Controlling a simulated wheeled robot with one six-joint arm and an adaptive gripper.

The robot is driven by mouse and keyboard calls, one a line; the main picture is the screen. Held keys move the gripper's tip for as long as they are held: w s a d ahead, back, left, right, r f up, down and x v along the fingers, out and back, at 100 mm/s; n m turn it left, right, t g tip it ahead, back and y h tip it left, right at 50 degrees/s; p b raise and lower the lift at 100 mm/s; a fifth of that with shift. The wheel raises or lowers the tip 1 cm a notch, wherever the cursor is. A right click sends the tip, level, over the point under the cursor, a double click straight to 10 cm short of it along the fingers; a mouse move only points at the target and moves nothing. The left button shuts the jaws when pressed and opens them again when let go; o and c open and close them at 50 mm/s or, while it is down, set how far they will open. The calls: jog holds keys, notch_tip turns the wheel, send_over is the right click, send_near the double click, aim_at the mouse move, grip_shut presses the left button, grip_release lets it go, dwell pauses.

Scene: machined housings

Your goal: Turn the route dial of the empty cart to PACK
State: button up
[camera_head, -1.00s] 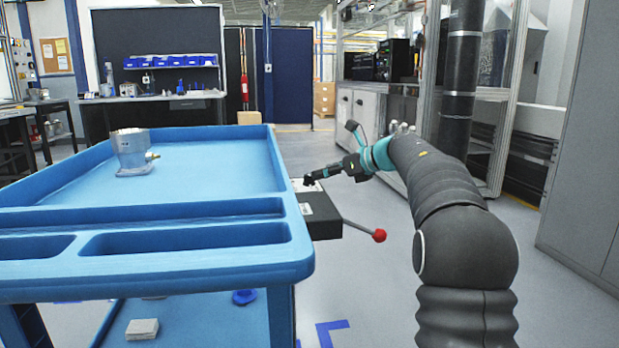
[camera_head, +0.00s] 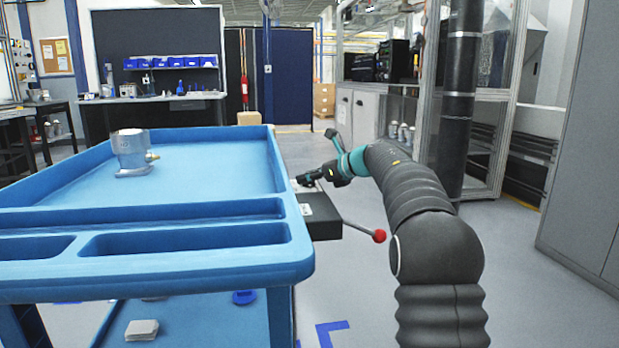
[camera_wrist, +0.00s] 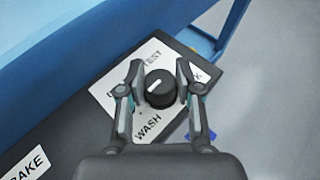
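The route dial (camera_wrist: 161,90) is a black round knob on a white label plate (camera_wrist: 177,121) in the wrist view. My gripper (camera_wrist: 160,78) is open, with one finger on each side of the knob; contact is unclear. In the head view my gripper (camera_head: 305,180) is at the right side of the blue cart (camera_head: 215,262), which carries a metal housing (camera_head: 130,150) on top.
A black box (camera_head: 320,217) on the cart's side bears a lever with a red ball (camera_head: 379,236). A BRAKE label (camera_wrist: 24,172) shows in the wrist view. A grey cabinet (camera_head: 585,150) stands at the right. Floor beside the cart is open.

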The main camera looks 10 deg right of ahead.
grip_shut()
